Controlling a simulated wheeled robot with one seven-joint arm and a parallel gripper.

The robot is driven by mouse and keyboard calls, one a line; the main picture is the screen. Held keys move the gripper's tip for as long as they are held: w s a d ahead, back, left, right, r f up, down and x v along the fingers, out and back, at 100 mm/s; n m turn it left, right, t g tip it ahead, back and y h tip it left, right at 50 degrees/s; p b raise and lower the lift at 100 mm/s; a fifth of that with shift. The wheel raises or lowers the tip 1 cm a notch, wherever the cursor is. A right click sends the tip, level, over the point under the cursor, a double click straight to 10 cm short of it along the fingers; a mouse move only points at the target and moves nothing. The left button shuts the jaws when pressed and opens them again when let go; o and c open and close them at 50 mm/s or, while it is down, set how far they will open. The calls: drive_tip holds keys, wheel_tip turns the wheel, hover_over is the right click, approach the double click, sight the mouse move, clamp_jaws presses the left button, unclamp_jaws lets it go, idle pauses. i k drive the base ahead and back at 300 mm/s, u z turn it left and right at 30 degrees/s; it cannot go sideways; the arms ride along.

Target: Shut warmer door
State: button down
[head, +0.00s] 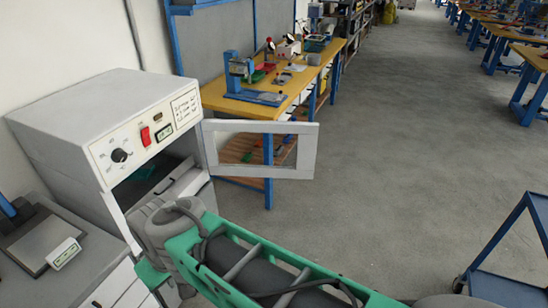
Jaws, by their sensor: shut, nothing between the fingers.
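The warmer (95,115) is a white box at the left, with a dial, a red switch and a small display on its sloped front panel. Its door (308,150), a white frame around a window, stands wide open, swung out to the right from the right edge of the opening. My green and grey arm reaches from the bottom right up to the front of the warmer and bends down there, left of the open door. My gripper does not show; the arm hides that area. Part of the dark warmer opening (140,185) shows above the arm.
A yellow workbench (310,85) with a blue press (240,75) and small parts stands behind the door. A grey counter (60,255) with a flat device is at the lower left. A blue cart (510,240) stands at the right. The middle floor is clear.

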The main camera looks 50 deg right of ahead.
sight(307, 132)
drive_tip(key=z, duration=2.45)
drive_tip(key=i, duration=4.2)
drive_tip(key=u, duration=2.9)
